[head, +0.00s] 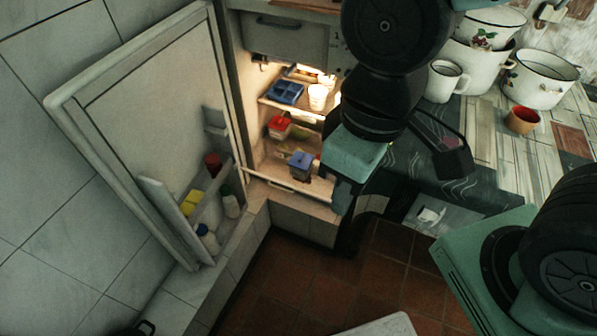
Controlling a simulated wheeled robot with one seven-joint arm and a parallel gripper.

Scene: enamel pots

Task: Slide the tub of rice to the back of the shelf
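The open fridge (250,185) holds several containers on its lit shelves. A blue-lidded tub (301,160) stands on the lower shelf, and a red-lidded tub (279,127) stands farther back and left. A white tub (317,97) stands on the upper shelf beside a blue divided tray (285,91). I cannot tell which tub holds rice. The teal end of my arm, with my gripper (343,196), is at the fridge's right side, just right of the blue-lidded tub. My fingers cannot be made out, and my arm hides the right part of the shelves.
The fridge door (150,120) stands wide open on the left, with jars and bottles in its racks. The counter at right holds enamel pots (540,80), a white mug (443,82) and an orange cup (522,120). The tiled floor (300,285) in front is mostly clear.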

